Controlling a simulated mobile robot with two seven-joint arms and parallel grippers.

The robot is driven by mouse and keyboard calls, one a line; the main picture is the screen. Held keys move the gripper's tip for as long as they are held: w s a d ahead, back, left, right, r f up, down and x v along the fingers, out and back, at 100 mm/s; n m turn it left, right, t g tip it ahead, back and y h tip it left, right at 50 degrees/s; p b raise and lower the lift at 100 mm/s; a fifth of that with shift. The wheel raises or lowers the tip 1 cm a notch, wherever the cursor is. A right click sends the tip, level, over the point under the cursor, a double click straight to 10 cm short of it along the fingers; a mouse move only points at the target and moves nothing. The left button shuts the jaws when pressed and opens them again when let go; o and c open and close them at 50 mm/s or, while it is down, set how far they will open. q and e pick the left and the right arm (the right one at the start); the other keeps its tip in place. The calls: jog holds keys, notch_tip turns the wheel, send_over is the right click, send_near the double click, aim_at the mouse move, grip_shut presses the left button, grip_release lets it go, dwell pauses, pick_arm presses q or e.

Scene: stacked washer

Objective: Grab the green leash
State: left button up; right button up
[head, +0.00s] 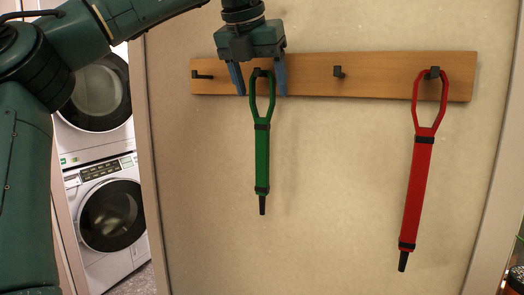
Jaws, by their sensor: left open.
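The green leash (262,155) hangs by its loop from a dark hook on a wooden rack, left of the middle in the head view. Its handle points straight down. My left gripper (259,88) is open and points down at the top of the leash's loop. Its two fingers show on either side of the loop. I cannot tell how far the fingers are in front of the leash. My right gripper is not in view.
The wooden hook rack (308,82) runs across the wall. A red leash (416,195) hangs from its rightmost hook. A bare hook (339,72) lies between the leashes. Stacked washers (110,215) stand at the left beyond the wall's edge.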

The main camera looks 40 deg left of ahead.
pick_arm(q)
jog(key=shift+w+f, duration=0.1)
jog(key=shift+f, duration=0.05)
jog(key=shift+d, duration=0.1)
jog(key=c, duration=1.3)
